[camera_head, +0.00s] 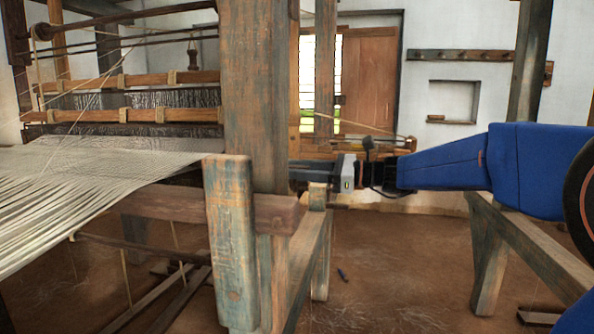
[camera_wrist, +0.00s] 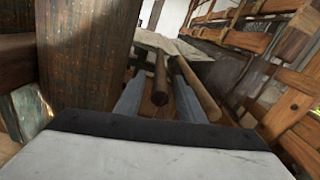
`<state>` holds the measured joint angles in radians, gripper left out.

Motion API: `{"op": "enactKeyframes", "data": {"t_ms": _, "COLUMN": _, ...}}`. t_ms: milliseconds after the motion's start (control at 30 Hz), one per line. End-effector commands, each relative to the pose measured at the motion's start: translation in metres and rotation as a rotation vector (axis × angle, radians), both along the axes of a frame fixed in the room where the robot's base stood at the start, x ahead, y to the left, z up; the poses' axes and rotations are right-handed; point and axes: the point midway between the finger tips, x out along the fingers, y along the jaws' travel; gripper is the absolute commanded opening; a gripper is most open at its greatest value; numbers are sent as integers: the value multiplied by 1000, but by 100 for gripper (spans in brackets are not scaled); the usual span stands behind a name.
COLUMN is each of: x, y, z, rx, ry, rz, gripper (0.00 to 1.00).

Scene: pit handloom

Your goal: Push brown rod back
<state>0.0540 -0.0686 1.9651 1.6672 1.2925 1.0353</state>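In the wrist view, my gripper (camera_wrist: 160,105) has its two grey fingers apart. A dark brown rod (camera_wrist: 160,78) shows between the fingers, pointing away from me. A lighter brown rod (camera_wrist: 197,88) lies beside it, at the right finger. I cannot tell whether either finger touches a rod. In the head view, my gripper's body (camera_head: 347,172) reaches left behind the thick loom post, which hides the fingertips. The rods between the fingers cannot be made out there.
The thick worn post (camera_head: 255,90) stands close beside my gripper; it fills the left of the wrist view (camera_wrist: 85,55). White warp threads (camera_head: 90,170) spread at left. Wooden beaters (camera_head: 140,115) hang above them. Bare floor (camera_head: 400,260) lies below my arm.

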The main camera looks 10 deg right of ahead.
Motion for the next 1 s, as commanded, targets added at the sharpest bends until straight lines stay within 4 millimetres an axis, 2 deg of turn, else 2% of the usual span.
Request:
{"op": "enactKeyframes", "data": {"t_ms": 67, "x": 0, "y": 0, "z": 0, "rx": 0, "ry": 0, "rz": 0, "gripper": 36}}
{"op": "enactKeyframes", "data": {"t_ms": 100, "x": 0, "y": 0, "z": 0, "rx": 0, "ry": 0, "rz": 0, "gripper": 31}}
{"op": "enactKeyframes", "data": {"t_ms": 233, "x": 0, "y": 0, "z": 0, "rx": 0, "ry": 0, "rz": 0, "gripper": 0}}
{"op": "enactKeyframes", "data": {"t_ms": 467, "x": -3, "y": 1, "z": 0, "rx": 0, "ry": 0, "rz": 0, "gripper": 0}}
{"op": "enactKeyframes", "data": {"t_ms": 800, "x": -34, "y": 12, "z": 1, "rx": 1, "ry": -1, "rz": 0, "gripper": 0}}
{"op": "enactKeyframes", "data": {"t_ms": 1000, "x": -35, "y": 12, "z": 0, "rx": 1, "ry": 0, "rz": 2, "gripper": 0}}
